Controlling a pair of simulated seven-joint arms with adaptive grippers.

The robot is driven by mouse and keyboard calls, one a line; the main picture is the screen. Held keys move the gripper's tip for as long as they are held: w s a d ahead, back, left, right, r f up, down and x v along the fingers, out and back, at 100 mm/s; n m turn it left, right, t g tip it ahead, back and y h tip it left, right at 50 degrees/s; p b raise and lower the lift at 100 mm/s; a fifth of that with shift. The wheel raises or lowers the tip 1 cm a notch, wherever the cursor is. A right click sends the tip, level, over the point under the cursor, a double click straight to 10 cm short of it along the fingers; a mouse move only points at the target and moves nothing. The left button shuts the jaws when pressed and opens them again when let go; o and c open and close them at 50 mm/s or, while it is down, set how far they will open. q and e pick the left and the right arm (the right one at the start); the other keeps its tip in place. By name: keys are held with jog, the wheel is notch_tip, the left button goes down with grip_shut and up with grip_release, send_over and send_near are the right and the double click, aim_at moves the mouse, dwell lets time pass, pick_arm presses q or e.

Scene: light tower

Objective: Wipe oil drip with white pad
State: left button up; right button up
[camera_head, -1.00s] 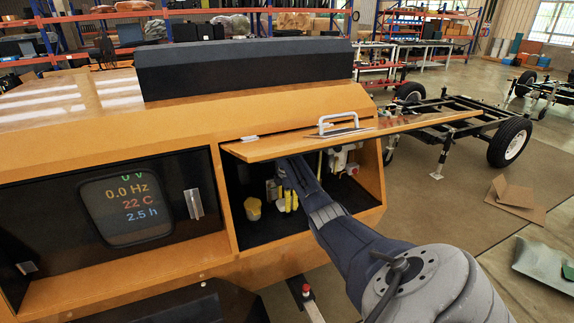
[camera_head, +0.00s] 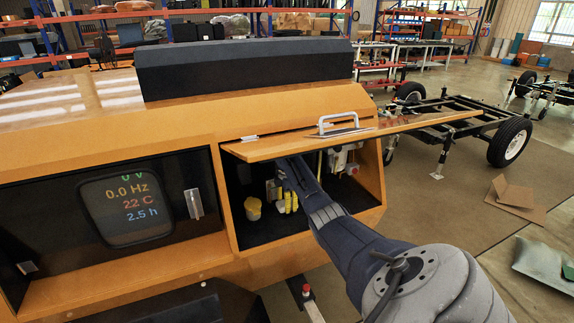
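My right arm reaches into the open compartment (camera_head: 228,190) of the orange machine, under its raised lid (camera_head: 300,143). My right gripper (camera_head: 283,177) is at the arm's far end, dark against the dark inside, and its fingertips are not clear. A small whitish piece (camera_head: 281,208) shows low in the compartment below it, between a yellow-topped pot (camera_head: 253,209) and upright yellow parts (camera_head: 291,201). I cannot tell whether it is the white pad or whether the gripper touches it. No oil drip can be made out. My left gripper is not in view.
The lid's white handle (camera_head: 340,124) stands on top. White fittings with a red button (camera_head: 351,169) are at the compartment's right. A display panel (camera_head: 130,205) is to the left. A wheeled chassis (camera_head: 450,125) stands behind on the right.

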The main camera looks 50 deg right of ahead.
aim_at(291, 217)
jog(key=shift+f, duration=0.8)
jog(key=shift+s, duration=0.1)
jog(key=shift+s+a+r, duration=0.1)
jog(key=shift+s+a, duration=0.35)
jog(key=shift+s, duration=0.4)
jog(key=shift+s+a, duration=0.45)
jog(key=shift+s, duration=0.4)
jog(key=shift+o, duration=0.2)
jog(key=shift+w+d+f, duration=0.1)
jog(key=shift+w+d, duration=0.2)
jog(key=shift+w, duration=0.25)
jog(key=shift+w+d+f, duration=0.15)
jog(key=shift+w+d, duration=0.1)
jog(key=shift+w, duration=0.35)
jog(key=shift+w+d+f, duration=0.1)
jog(key=shift+w+d, duration=0.2)
jog(key=shift+w, duration=0.25)
jog(key=shift+c, duration=0.2)
jog(key=shift+s+a+r, duration=0.1)
jog(key=shift+s+a, duration=0.15)
jog(key=shift+s, duration=0.35)
jog(key=shift+s+a+r, duration=0.1)
jog(key=shift+s+a, duration=0.2)
jog(key=shift+s, duration=0.25)
jog(key=shift+s+a, duration=0.25)
jog(key=shift+s, duration=0.35)
